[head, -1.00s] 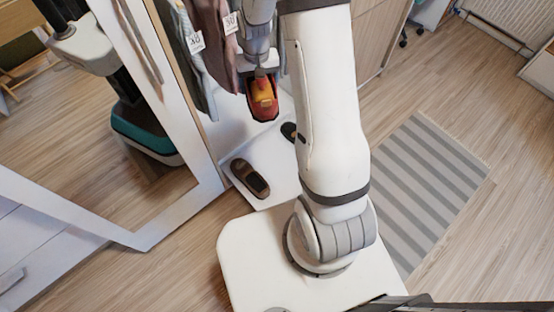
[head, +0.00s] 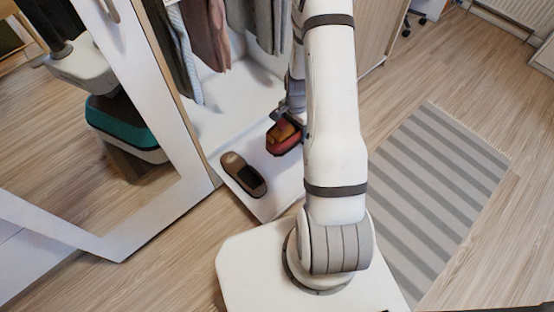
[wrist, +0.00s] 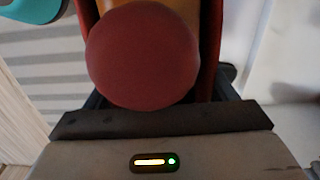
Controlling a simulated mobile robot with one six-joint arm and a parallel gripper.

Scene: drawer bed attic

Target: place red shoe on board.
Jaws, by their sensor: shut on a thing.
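The red shoe (head: 284,141), with an orange-yellow inside, is held by my gripper (head: 290,118) over the white board (head: 268,207) at the bottom of the wardrobe. I cannot tell whether the shoe touches the board. In the wrist view the rounded red end of the shoe (wrist: 143,55) fills the upper middle, close to the gripper body. The fingertips are mostly hidden behind the shoe and the arm. A brown shoe (head: 243,174) lies on the board to the left of the red shoe.
Clothes (head: 205,40) hang above the board. A mirrored door (head: 165,125) stands open at the left. A striped rug (head: 440,190) lies on the wooden floor at the right. A teal-edged shape (wrist: 28,10) shows at the wrist view's upper left.

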